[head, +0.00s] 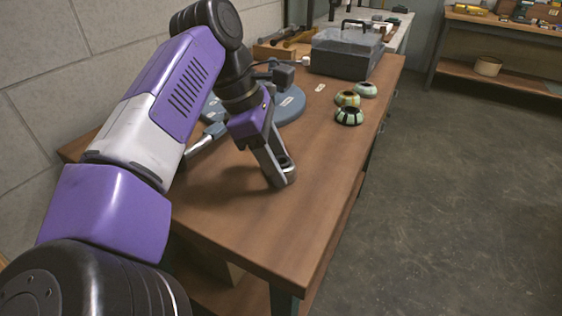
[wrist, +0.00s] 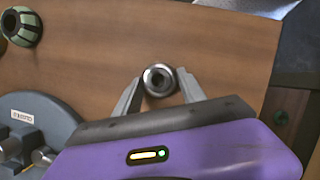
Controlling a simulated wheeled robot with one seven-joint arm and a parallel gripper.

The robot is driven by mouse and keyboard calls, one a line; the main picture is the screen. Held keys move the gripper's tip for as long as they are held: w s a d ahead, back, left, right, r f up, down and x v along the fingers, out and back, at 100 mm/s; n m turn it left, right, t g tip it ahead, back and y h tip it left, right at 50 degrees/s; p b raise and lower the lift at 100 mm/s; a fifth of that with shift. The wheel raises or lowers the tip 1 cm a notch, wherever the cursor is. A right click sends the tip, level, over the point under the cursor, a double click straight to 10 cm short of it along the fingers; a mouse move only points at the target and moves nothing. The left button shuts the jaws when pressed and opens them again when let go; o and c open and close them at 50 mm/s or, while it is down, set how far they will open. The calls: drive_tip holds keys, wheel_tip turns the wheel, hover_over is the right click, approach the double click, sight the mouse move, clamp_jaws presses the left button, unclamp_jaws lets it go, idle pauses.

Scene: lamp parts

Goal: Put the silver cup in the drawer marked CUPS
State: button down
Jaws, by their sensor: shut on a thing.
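The silver cup (wrist: 159,80) is a small round metal piece with a dark hollow centre, seen from above in the wrist view. My gripper (wrist: 161,91) has one finger on either side of it and is shut on it. In the head view my gripper (head: 280,178) points down over the front half of the wooden bench, and the cup (head: 285,164) shows partly between the fingers. I cannot tell whether the cup touches the bench top. No drawer marked CUPS can be made out in either view.
A blue-grey round base (head: 293,108) with a small label lies behind my gripper. Several striped rings (head: 349,115) sit near the bench's right edge. A grey lidded box (head: 346,55) stands at the back. The bench top (head: 295,222) in front of my gripper is clear.

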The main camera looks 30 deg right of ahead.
drive_tip(key=shift+f, duration=0.15)
drive_tip(key=c, duration=0.7)
unclamp_jaws()
drive_tip(key=shift+o, duration=0.2)
